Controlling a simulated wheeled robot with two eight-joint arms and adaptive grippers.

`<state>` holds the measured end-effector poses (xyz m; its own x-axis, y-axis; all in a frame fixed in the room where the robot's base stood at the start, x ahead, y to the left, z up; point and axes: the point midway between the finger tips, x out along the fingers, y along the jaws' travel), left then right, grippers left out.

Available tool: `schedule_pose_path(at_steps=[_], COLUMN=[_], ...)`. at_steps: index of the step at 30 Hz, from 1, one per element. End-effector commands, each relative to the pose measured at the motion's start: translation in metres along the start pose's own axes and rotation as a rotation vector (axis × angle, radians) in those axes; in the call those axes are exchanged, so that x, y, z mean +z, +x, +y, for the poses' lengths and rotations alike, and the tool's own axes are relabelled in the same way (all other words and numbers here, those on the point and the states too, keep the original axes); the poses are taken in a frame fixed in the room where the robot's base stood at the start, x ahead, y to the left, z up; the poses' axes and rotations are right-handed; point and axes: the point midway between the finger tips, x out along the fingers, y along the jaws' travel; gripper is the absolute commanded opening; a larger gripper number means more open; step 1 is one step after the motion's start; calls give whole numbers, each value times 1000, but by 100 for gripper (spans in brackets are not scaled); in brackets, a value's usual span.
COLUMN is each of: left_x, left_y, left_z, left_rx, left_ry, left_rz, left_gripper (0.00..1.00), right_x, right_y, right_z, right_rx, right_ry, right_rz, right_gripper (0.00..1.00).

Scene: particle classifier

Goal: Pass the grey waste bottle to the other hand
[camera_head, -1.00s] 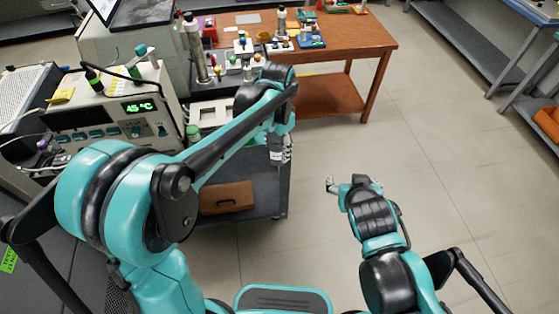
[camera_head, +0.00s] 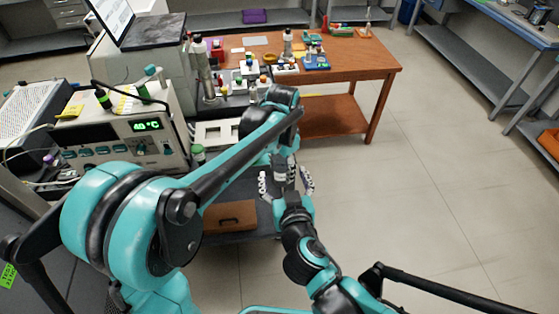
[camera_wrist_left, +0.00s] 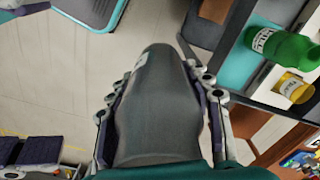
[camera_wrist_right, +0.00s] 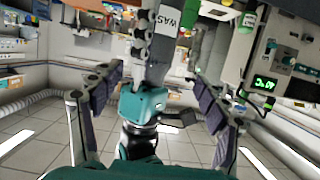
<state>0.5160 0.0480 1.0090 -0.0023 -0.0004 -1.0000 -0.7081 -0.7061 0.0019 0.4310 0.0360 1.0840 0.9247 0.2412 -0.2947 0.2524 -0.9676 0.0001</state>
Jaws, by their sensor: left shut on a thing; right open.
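The grey waste bottle (camera_wrist_left: 160,100) fills the middle of the left wrist view, between the fingers of my left gripper (camera_wrist_left: 155,82), which is shut on it. In the head view the right gripper (camera_head: 286,183) is just below the left hand, with the bottle (camera_head: 280,171) small and partly hidden between. I cannot tell whether the right fingers touch it.
A wooden table (camera_head: 350,68) with small lab items stands behind. An instrument (camera_head: 120,140) with a green temperature display is at left. A dark cart shelf with a brown box (camera_head: 230,216) lies below the hands. The floor to the right is clear.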

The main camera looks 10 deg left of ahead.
Motion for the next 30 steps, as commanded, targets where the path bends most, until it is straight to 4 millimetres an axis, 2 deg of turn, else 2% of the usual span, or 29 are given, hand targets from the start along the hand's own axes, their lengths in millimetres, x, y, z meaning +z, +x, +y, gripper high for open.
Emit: schedule_pose_path(at_steps=[9, 15, 21, 29, 30], left_x=[0, 0, 0, 0, 0], left_y=[0, 0, 0, 0, 0], left_z=[0, 0, 0, 0, 0], left_rx=[0, 0, 0, 0, 0], left_ry=[0, 0, 0, 0, 0], left_rz=[0, 0, 0, 0, 0], left_gripper=[17, 17, 17, 17, 17], right_x=[0, 0, 0, 0, 0], right_y=[49, 74, 86, 88, 88], right_z=[1, 0, 0, 0, 0], right_rx=[3, 2, 1, 1, 1], right_ry=[1, 1, 1, 1, 0], right_rz=[-1, -1, -2, -2, -2], right_gripper=[75, 75, 75, 75, 72])
